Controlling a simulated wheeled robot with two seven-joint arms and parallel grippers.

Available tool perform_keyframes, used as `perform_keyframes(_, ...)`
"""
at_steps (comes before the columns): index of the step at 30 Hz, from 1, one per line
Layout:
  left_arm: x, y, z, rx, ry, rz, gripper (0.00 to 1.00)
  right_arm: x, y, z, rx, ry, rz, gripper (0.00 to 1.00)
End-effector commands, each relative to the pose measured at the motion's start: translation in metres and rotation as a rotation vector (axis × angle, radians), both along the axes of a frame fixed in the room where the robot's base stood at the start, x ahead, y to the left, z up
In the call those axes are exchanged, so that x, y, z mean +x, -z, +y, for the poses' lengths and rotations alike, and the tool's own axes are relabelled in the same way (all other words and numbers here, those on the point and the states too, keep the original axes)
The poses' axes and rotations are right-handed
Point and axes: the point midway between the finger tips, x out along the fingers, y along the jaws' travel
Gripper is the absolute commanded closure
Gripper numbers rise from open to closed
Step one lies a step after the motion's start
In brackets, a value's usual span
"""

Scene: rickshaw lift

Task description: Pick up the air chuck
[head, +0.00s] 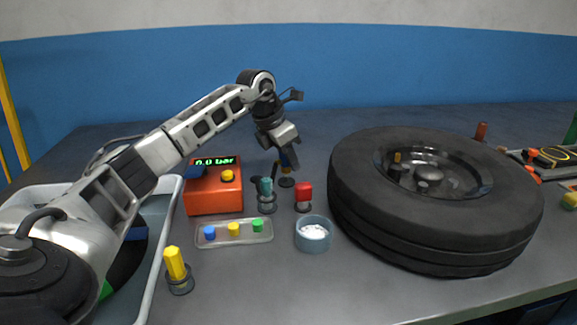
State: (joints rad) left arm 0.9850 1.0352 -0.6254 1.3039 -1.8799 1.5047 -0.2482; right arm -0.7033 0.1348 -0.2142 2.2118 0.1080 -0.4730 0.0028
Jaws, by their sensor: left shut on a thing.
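My left gripper (286,152) reaches down over the middle of the bench, behind the teal and red pieces. It is shut on a small dark-blue piece (287,163), which I take to be the air chuck; the fingers hide most of it. This piece is upright, directly above a small dark round holder (286,182). I cannot tell whether it still touches the holder. My right gripper is not in view.
An orange gauge box (214,198) reads 0.0 bar. Nearby are a teal piece (266,190), a red piece (304,191), a tray (217,241) of caps, a bowl (313,242) and a yellow piece (175,262). A large wheel (440,225) fills the right; a grey bin (158,250) stands left.

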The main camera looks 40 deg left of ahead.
Motion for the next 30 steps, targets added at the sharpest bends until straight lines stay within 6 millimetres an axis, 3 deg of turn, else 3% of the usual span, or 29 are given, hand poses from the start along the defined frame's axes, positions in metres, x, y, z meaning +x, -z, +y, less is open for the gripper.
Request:
perform_keyframes(9,-0.057,-0.067,0.011,0.005,-0.003,-0.004,0.97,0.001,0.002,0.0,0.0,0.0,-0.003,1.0)
perform_keyframes(18,-0.12,-0.092,0.019,0.005,-0.002,0.0,0.97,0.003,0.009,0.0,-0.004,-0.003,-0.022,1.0)
perform_keyframes(24,-0.136,-0.101,0.021,0.001,0.0,0.0,0.97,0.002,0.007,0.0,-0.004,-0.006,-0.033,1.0)
perform_keyframes(30,-0.139,-0.103,0.021,-0.001,0.001,-0.001,0.97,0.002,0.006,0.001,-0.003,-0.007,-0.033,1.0)
